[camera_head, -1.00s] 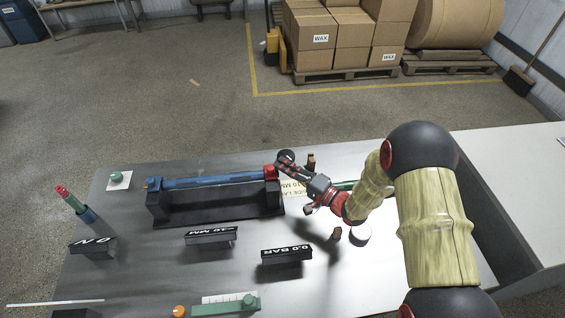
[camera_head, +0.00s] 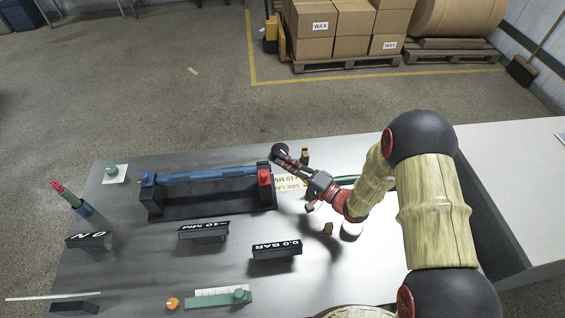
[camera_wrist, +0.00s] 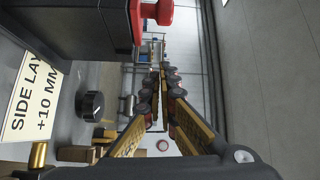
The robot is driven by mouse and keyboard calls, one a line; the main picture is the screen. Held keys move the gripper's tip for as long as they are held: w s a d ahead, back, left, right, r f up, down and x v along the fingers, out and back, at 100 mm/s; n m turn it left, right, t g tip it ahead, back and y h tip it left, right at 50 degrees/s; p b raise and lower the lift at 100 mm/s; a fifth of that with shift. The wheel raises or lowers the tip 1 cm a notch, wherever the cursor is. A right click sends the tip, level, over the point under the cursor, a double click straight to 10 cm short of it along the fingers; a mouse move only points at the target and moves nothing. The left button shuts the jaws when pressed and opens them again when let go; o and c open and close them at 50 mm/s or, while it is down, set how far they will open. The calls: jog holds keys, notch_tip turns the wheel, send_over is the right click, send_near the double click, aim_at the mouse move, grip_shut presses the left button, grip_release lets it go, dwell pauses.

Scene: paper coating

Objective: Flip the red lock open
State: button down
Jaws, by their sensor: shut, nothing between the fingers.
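The red lock (camera_head: 265,177) sits at the right end of the dark roller stand (camera_head: 212,203), by the end of the blue roller (camera_head: 210,174). In the wrist view the red lock (camera_wrist: 152,14) shows at the top, with a knob-like end sticking out to the right of the dark stand (camera_wrist: 80,25). My gripper (camera_head: 279,151) is just right of and beyond the lock in the head view, apart from it. In the wrist view my gripper (camera_wrist: 160,78) has its fingers together and empty, with the lock above them in the picture.
A label plate (camera_wrist: 32,95) reading "SIDE LAY +10 MM" and a black knob (camera_wrist: 90,105) are near the stand. Display blocks, including "0.0 BAR" (camera_head: 277,250), stand in front. Wax boxes (camera_head: 335,35) are on the floor behind.

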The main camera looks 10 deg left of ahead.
jog(key=p+v, duration=0.1)
jog(key=v, duration=0.7)
jog(key=shift+s+d+r+p, duration=0.2)
jog(key=shift+s+p, duration=0.1)
jog(key=shift+s, duration=0.1)
jog(key=w+d+r+n+t+h, duration=0.2)
jog(key=w+d+r+n+h, duration=0.1)
jog(key=w+d+r+h, duration=0.75)
jog(key=s+d+r+h, duration=0.3)
jog(key=d+r+h, duration=0.1)
jog(key=d+r, duration=0.3)
jog(key=s+d+r+g+h, duration=0.1)
jog(key=s+d+r, duration=0.15)
jog(key=s, duration=0.35)
jog(key=s+d+r+g+h, duration=0.1)
jog(key=s+r+h, duration=0.1)
jog(key=s+r, duration=0.3)
jog(key=s+a+n+g+y, duration=0.1)
jog(key=s+g, duration=0.1)
jog(key=s, duration=0.8)
jog(key=s+a+n+g+y, duration=0.1)
jog(key=s+a+g, duration=0.1)
jog(key=s, duration=0.8)
